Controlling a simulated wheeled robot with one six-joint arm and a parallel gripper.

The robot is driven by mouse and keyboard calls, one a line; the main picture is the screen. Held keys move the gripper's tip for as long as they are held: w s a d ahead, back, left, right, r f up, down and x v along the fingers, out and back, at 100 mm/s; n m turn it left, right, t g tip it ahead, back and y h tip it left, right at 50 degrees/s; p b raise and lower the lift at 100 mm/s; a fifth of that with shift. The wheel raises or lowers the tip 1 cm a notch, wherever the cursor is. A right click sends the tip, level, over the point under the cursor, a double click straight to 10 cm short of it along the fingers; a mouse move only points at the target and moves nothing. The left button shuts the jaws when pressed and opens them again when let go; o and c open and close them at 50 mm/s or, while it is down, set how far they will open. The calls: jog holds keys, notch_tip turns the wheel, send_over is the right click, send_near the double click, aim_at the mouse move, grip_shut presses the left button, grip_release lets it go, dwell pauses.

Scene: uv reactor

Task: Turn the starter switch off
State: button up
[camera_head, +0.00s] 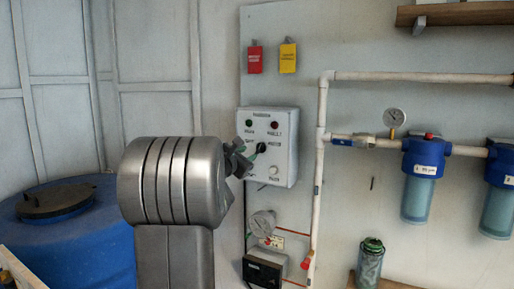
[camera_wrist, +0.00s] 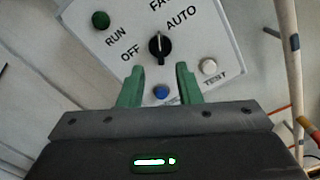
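The starter switch (camera_wrist: 160,46) is a black rotary knob on a pale panel, with OFF to its left and AUTO to its upper right. Its white mark points up in the wrist view, more toward AUTO than OFF. In the head view the white control box (camera_head: 287,125) hangs on the wall, and my gripper (camera_head: 247,157) is in front of its left side. In the wrist view my gripper (camera_wrist: 160,78) is open, its two green fingers apart with nothing held. The fingertips show just below the knob, on either side; contact is not visible.
A green lamp (camera_wrist: 101,20), a blue round part (camera_wrist: 161,91) and a white TEST button (camera_wrist: 208,66) surround the knob. A white pipe (camera_head: 321,130) runs right of the box. A gauge (camera_head: 263,223) sits below. A blue barrel (camera_head: 80,240) stands left.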

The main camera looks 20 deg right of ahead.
aim_at(259, 148)
jog(key=p+x, duration=0.1)
jog(key=x, duration=0.6)
jog(key=shift+w+d+p, duration=0.15)
jog(key=shift+d+p, duration=0.05)
jog(key=shift+p, duration=0.2)
grip_shut()
